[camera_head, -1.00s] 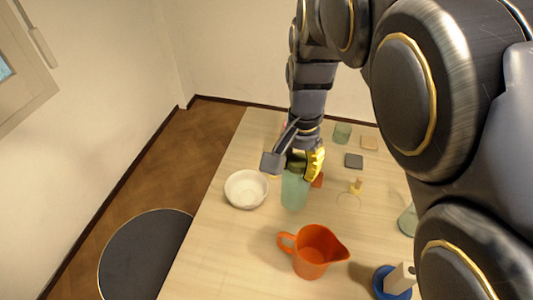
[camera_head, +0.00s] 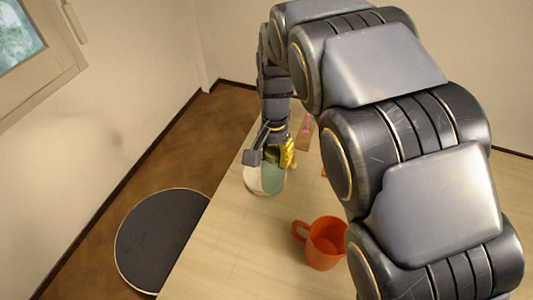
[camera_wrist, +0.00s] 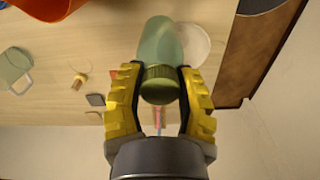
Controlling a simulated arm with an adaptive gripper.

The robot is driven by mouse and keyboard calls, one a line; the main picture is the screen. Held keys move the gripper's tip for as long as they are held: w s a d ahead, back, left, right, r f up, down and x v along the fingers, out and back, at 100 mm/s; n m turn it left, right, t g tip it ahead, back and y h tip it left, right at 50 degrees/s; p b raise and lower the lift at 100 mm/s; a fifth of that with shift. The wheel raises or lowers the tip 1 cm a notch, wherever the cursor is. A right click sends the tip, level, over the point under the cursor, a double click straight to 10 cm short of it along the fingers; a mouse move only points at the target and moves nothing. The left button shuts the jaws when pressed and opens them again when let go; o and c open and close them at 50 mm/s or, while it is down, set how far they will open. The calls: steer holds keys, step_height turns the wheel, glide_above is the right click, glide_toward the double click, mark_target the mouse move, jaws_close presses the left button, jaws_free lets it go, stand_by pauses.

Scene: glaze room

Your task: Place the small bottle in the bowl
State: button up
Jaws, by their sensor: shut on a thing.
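A pale green bottle (camera_head: 272,180) with a dark olive cap hangs from my gripper (camera_head: 271,156). In the wrist view, the yellow-padded fingers of my gripper (camera_wrist: 160,88) are shut on the capped end of the bottle (camera_wrist: 160,42). The body of the bottle points away from the gripper. The white bowl (camera_head: 251,181) is near the left edge of the table, partly hidden behind the bottle. The bowl (camera_wrist: 198,45) also shows just right of the bottle in the wrist view. I cannot tell how high the bottle is above it.
An orange jug (camera_head: 323,246) stands on the table (camera_head: 235,245) nearer the camera. In the wrist view, a green glass (camera_wrist: 15,65), a small stopper-like thing (camera_wrist: 78,82) and a dark square (camera_wrist: 96,100) lie left. A round dark mat (camera_head: 160,240) is on the floor.

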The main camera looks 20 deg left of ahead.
steer(key=w+a+f, duration=0.1)
steer(key=w+f, duration=0.1)
steer(key=w+a+f, duration=0.3)
steer(key=w+f, duration=0.1)
steer(key=shift+w+a+f, duration=0.15)
steer(key=shift+w+f, duration=0.15)
steer(key=shift+f, duration=0.05)
steer(key=shift+w+a+f, duration=0.1)
steer(key=shift+w+f, duration=0.05)
steer(key=shift+f, duration=0.8)
steer(key=shift+w+a+f, duration=0.1)
steer(key=shift+f, duration=0.85)
steer(key=shift+f, duration=0.3)
steer(key=o, duration=1)
steer(key=shift+f, duration=0.1)
steer(key=shift+o, duration=0.2)
